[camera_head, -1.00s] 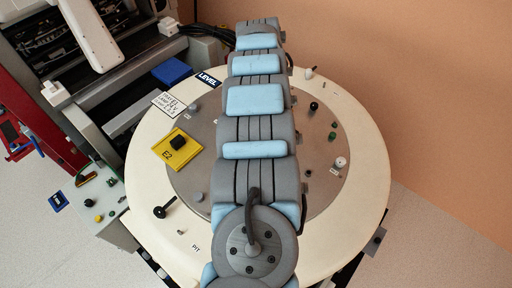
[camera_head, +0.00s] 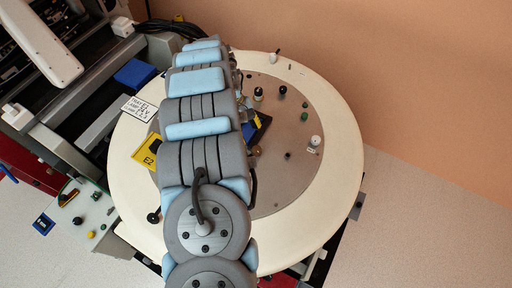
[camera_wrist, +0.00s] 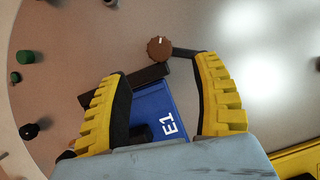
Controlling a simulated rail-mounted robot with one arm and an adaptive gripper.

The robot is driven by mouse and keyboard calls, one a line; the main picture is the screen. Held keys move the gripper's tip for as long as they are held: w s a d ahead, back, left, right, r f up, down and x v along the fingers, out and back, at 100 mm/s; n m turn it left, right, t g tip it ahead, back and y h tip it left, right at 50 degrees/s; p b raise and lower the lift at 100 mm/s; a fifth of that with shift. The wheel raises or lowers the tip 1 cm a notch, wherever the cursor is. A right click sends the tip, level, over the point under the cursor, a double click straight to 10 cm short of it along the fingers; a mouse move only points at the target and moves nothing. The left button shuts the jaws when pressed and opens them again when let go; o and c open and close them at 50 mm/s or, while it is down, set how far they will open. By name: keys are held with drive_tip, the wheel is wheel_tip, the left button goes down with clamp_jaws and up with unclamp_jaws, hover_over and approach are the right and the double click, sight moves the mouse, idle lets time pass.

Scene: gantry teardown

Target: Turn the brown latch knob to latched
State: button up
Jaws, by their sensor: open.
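The brown latch knob (camera_wrist: 160,47), round and ridged with a short white mark on its face, shows in the wrist view just beyond my fingertips. A dark bar extends to its right, and another dark bar lies below it across the edge of a blue plate marked E1 (camera_wrist: 168,124). My gripper (camera_wrist: 160,70) is open, its yellow-and-black fingers apart, with the blue plate between and beneath them. Nothing is held. In the head view my arm covers much of the round table; the blue plate (camera_head: 262,127) shows partly at the arm's right side.
The cream-rimmed round table (camera_head: 330,215) carries several small knobs and pegs, including a green knob (camera_wrist: 25,57) and a black knob (camera_wrist: 29,131). A yellow plate marked E2 (camera_head: 146,153) lies left of my arm. The table's right side is mostly open.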

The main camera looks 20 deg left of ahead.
sight(256, 149)
drive_tip(key=p+x, duration=0.1)
drive_tip(key=x, duration=0.7)
drive_tip(key=shift+f, duration=0.1)
clamp_jaws()
